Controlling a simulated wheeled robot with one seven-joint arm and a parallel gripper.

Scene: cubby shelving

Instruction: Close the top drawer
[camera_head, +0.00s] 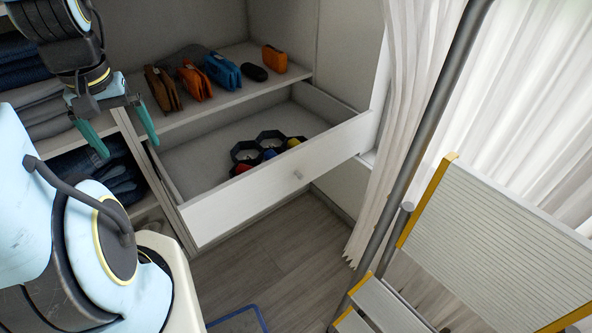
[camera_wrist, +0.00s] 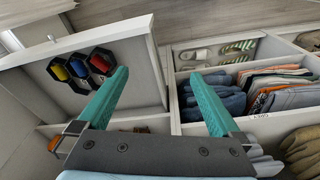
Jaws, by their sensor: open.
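My gripper (camera_head: 126,148) is at the upper left in the head view, near the drawer's left side. Its green fingers are spread wide and empty in the wrist view (camera_wrist: 160,88). I cannot tell whether a finger touches the drawer.
Wallets and pouches (camera_head: 208,75) stand on the shelf above the drawer. Folded jeans (camera_head: 95,170) fill cubbies at left. A step ladder (camera_head: 490,240) and white curtain (camera_head: 405,110) stand at right. The wooden floor (camera_head: 280,250) before the drawer is mostly clear.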

